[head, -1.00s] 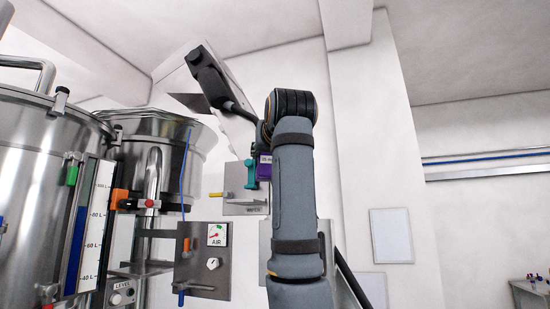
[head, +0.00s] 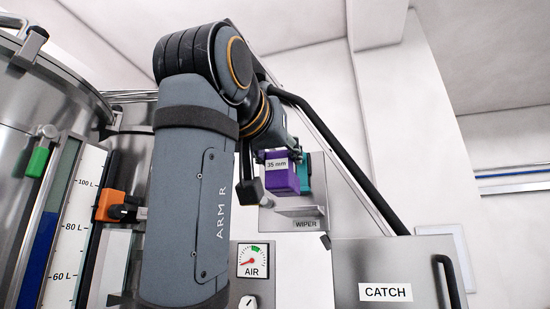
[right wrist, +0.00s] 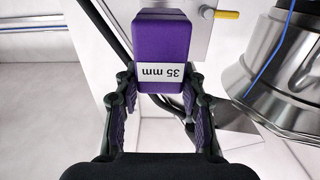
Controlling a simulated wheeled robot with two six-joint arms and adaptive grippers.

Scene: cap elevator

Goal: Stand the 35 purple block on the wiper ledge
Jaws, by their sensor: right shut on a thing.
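The purple block (head: 280,180) with a white "35 mm" label is held at the end of my right arm in the head view. In the right wrist view the same purple block (right wrist: 165,45) sits at the fingertips of my right gripper (right wrist: 160,85), which is shut on it. In the head view, the metal wiper ledge (head: 299,210), with a "WIPER" label below it, is just below and right of the block. I cannot tell whether the block touches it. My left gripper is not in view.
A teal piece (head: 304,172) shows right beside the block; I cannot tell what it is. An air gauge (head: 252,260) is below, and a box labelled "CATCH" (head: 385,270) is at lower right. A steel tank with a level scale (head: 75,225) stands at left.

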